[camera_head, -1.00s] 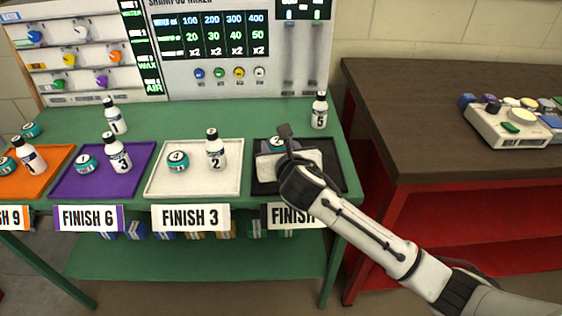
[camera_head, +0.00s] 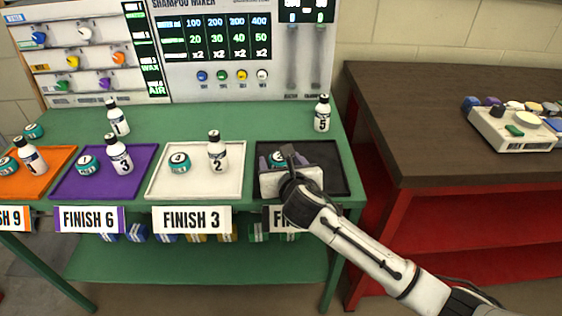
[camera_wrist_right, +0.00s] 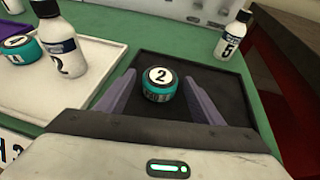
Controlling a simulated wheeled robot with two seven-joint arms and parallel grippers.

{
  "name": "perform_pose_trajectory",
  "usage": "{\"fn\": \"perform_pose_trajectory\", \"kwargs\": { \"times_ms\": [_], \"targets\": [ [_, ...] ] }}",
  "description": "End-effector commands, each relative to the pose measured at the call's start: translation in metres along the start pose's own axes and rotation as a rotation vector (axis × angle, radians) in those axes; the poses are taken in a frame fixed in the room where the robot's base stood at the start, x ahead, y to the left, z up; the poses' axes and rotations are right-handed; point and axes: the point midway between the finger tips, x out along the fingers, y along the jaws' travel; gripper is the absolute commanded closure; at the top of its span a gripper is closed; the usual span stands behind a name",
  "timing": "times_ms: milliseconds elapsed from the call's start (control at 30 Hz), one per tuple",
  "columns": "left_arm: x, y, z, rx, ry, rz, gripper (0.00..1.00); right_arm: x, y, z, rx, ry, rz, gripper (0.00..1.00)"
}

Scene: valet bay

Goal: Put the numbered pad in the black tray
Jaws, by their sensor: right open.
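The numbered pad is a round teal puck with a white top marked 2; in the right wrist view the pad (camera_wrist_right: 158,84) sits upright on the floor of the black tray (camera_wrist_right: 200,72). In the head view the pad (camera_head: 276,157) is partly hidden by my gripper, and the black tray (camera_head: 325,165) is at the right end of the green table. My right gripper (camera_wrist_right: 158,92) is open, with its two purple fingers either side of the pad and a gap visible on both sides. It also shows over the tray in the head view (camera_head: 280,160). My left gripper is out of view.
Left of the black tray, a white tray (camera_head: 210,186) holds a teal pad and bottle 2. Purple (camera_head: 125,184) and orange (camera_head: 50,180) trays stand farther left. Bottle 5 (camera_head: 322,114) stands behind the black tray. A brown table (camera_head: 430,130) is at the right.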

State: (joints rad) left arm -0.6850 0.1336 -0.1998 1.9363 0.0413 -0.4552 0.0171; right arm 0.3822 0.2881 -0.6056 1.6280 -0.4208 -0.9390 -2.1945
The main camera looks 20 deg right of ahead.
Motion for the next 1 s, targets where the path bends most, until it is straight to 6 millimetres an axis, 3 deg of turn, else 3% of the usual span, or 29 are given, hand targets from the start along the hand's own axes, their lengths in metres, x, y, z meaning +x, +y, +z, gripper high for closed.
{"fn": "perform_pose_trajectory", "kwargs": {
  "times_ms": [233,700,1000],
  "targets": [
    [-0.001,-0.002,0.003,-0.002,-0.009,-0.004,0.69,-0.011,0.0,0.002,-0.001,0.0,0.001,0.39],
    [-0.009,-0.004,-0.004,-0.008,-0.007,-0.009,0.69,-0.102,0.0,0.002,0.0,-0.001,0.002,0.39],
    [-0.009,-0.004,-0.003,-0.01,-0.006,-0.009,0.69,-0.121,-0.001,0.002,0.0,-0.001,-0.001,0.39]
  ]
}}
